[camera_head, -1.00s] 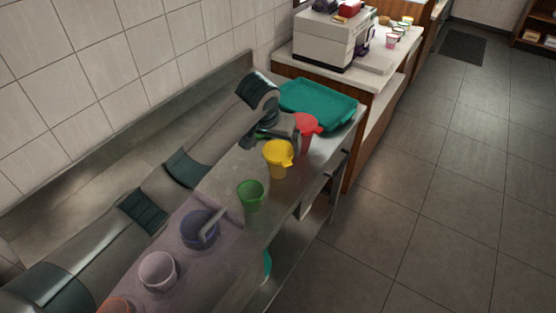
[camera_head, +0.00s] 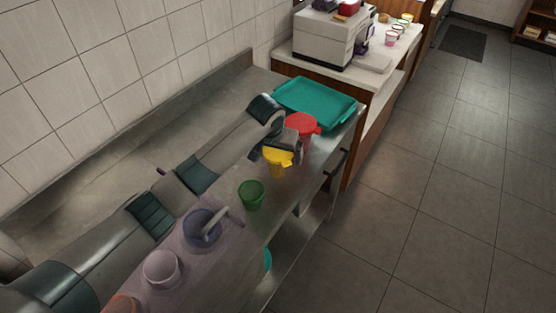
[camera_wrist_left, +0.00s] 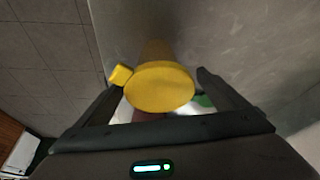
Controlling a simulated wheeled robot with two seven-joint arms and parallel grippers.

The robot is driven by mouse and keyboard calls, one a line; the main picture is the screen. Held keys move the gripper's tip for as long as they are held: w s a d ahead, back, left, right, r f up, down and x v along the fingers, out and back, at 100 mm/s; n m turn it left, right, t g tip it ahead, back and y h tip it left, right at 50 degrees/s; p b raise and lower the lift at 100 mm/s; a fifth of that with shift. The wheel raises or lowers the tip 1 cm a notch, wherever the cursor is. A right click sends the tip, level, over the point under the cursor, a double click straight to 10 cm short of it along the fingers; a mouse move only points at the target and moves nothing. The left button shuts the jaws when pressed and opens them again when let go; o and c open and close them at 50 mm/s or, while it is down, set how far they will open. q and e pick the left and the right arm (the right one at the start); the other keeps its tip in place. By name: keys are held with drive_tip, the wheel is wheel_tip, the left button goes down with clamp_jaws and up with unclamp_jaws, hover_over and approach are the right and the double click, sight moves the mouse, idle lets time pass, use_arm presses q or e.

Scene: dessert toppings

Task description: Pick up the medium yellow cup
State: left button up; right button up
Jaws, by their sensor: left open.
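The yellow cup (camera_head: 278,159) stands upright on the metal counter, between the green cup (camera_head: 251,194) and the red cup (camera_head: 302,125). My left gripper (camera_head: 281,150) is open at the yellow cup and hides part of its upper side in the head view. In the left wrist view, the yellow cup (camera_wrist_left: 160,86) lies between the two open fingers (camera_wrist_left: 157,85), with its handle or spout toward the left finger. I cannot tell whether either finger touches it. My right gripper is not in view.
A teal tray (camera_head: 318,103) lies beyond the red cup. A white machine (camera_head: 332,38) stands on the far counter. The tiled wall borders the left.

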use_arm(q)
drive_tip(key=shift+x, duration=0.85)
drive_tip(key=shift+w+f, duration=0.15)
drive_tip(key=shift+f, duration=0.25)
drive_tip(key=c, duration=1.1)
drive_tip(key=shift+r, duration=0.1)
drive_tip(key=shift+d+r, duration=0.1)
drive_tip(key=shift+r, duration=0.3)
wheel_tip(320, 180, up, 8)
drive_tip(key=b, duration=0.3)
drive_tip(key=shift+r, duration=0.6)
